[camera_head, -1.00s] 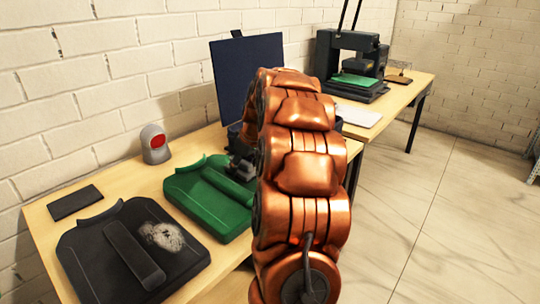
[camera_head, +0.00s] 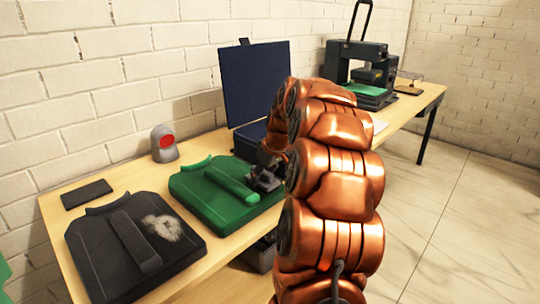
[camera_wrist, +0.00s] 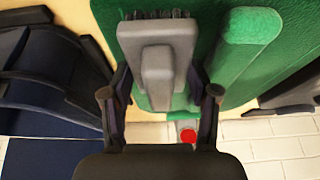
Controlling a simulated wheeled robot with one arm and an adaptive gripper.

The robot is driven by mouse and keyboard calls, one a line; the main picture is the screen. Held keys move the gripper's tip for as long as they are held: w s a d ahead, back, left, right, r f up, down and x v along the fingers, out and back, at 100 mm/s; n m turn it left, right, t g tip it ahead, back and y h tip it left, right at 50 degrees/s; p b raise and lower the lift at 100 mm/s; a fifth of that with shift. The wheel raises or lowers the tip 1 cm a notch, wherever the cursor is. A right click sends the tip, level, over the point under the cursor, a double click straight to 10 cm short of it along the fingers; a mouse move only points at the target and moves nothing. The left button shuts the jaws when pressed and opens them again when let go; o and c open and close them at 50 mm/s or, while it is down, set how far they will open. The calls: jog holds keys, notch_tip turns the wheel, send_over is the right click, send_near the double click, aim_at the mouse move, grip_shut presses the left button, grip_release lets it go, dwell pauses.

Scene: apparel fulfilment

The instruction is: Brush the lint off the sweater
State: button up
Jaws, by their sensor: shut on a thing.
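A dark, folded sweater (camera_head: 95,262) lies flat at the table's near left, with a pale, fuzzy lint patch (camera_head: 163,228) on its right part. A green folded garment (camera_head: 212,203) lies to its right. My gripper (camera_head: 264,180) is over the green garment's right side, partly hidden by my copper arm. In the wrist view, my gripper (camera_wrist: 160,98) is shut on a grey brush (camera_wrist: 158,58) with a bristled head, seen against the green garment. I cannot tell whether the brush touches the cloth.
A grey device with a red face (camera_head: 164,143) stands by the wall, near a flat dark block (camera_head: 86,194). An open navy box (camera_head: 256,85) stands behind the green garment. A heat press (camera_head: 365,70) is on the far table. A bin (camera_head: 259,256) sits below.

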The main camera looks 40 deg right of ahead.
notch_tip(320, 180, up, 3)
jog(key=shift+s+r+p, duration=0.1)
jog(key=shift+s+p, duration=0.05)
jog(key=shift+p, duration=0.25)
jog(key=shift+r+p, duration=0.75)
jog(key=shift+r, duration=1.75)
